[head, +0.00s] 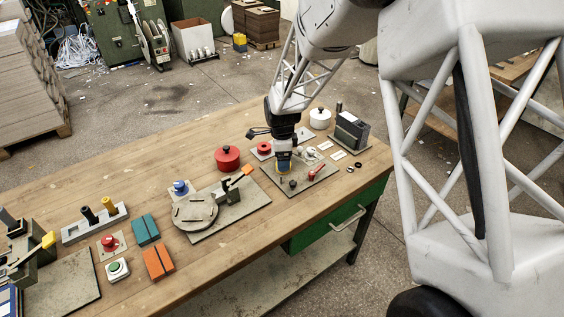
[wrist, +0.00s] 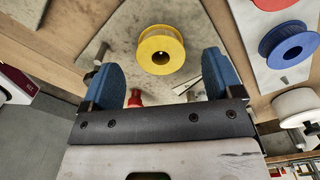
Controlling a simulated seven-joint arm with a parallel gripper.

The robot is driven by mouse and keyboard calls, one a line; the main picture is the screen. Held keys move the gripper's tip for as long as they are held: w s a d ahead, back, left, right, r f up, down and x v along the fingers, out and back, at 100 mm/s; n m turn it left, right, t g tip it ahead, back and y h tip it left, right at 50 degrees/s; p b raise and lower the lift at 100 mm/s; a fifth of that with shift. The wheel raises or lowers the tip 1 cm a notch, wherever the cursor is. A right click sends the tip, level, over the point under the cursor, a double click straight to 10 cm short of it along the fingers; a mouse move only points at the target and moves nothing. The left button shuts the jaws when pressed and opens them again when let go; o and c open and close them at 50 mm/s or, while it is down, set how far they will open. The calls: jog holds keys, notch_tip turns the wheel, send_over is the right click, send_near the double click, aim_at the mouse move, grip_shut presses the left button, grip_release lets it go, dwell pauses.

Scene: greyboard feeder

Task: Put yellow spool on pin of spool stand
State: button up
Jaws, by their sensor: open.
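In the wrist view the yellow spool (wrist: 161,50) shows its round face and dark centre hole. It lies ahead of the fingertips, between their lines, over a grey plate (wrist: 205,30). My gripper (wrist: 160,75) is open, with blue fingers on either side of empty space. In the head view my gripper (head: 284,165) points down over the grey plate (head: 272,180) at the right of the table and mostly hides the spool. A pale strip (wrist: 262,45), possibly the spool stand, carries a red spool (wrist: 275,3) and a blue spool (wrist: 288,44); I cannot make out a free pin.
A red lever (head: 318,172) and small posts stand on the plate near my gripper. A dark box-shaped device (head: 351,131), a white lidded pot (head: 320,118) and a red pot (head: 228,158) stand around it. A round turntable (head: 195,211) lies to the left.

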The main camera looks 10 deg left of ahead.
jog(key=shift+r, duration=2.3)
jog(key=s+d+r+n+t, duration=0.1)
jog(key=s+d+r+n, duration=0.6)
jog(key=s+d+r, duration=0.95)
jog(key=s+d+r+n, duration=0.2)
jog(key=s+d+n, duration=0.2)
jog(key=s+d, duration=0.3)
jog(key=s+d+r+n+t, duration=0.1)
jog(key=s+d, duration=0.6)
jog(key=s, duration=0.8)
jog(key=r+n, duration=0.1)
jog(key=n, duration=0.1)
jog(key=shift+d+n+t, duration=0.2)
jog(key=shift+n+t, duration=0.1)
jog(key=shift+n, duration=0.1)
